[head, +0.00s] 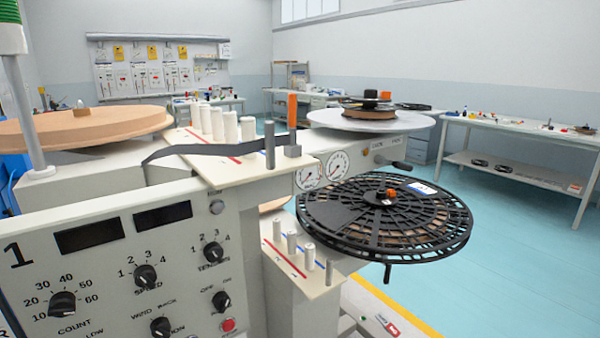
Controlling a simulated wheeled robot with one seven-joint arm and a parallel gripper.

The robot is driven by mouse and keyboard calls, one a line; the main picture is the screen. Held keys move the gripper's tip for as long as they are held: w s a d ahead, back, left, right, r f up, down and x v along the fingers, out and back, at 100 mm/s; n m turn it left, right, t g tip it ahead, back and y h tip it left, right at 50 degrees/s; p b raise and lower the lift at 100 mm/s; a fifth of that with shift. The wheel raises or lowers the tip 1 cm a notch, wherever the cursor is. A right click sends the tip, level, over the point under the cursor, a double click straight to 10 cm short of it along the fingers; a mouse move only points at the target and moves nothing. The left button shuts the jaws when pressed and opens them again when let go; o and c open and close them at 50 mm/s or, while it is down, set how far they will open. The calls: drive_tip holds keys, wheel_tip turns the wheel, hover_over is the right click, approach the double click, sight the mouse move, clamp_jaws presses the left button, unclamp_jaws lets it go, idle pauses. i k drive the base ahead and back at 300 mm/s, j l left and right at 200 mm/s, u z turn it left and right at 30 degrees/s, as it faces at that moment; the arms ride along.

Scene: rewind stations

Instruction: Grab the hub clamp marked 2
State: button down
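No hub clamp with a readable 2 shows in the head view. A small orange-topped hub piece (390,194) sits at the centre of the black spoked reel (430,235) at the right of the near station. A dark hub piece (370,94) with an orange part beside it sits on a brown reel on the white round plate (408,121) behind. A small tan knob (81,109) stands on the tan disc (35,130) at the left. I cannot tell whether any of these is the clamp named. My gripper is not in view.
The near station's control panel (95,275), marked 1, fills the lower left. White rollers (230,126), an orange post (292,110) and a dark strip (215,149) stand above it. A bench (530,133) with small items is at the right. Blue floor (510,260) before it is clear.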

sight(370, 96)
drive_tip(key=i+l, duration=0.1)
drive_tip(key=l, duration=0.15)
drive_tip(key=i+l, duration=0.1)
drive_tip(key=l, duration=0.15)
drive_tip(key=i+l+u, duration=0.15)
drive_tip(key=l, duration=0.3)
drive_tip(key=i+l+u, duration=0.2)
drive_tip(key=l, duration=0.3)
drive_tip(key=i+l+u, duration=0.15)
drive_tip(key=l, duration=0.4)
drive_tip(key=i+l+u, duration=0.2)
drive_tip(key=l, duration=0.3)
drive_tip(key=l+u, duration=0.15)
drive_tip(key=l, duration=0.35)
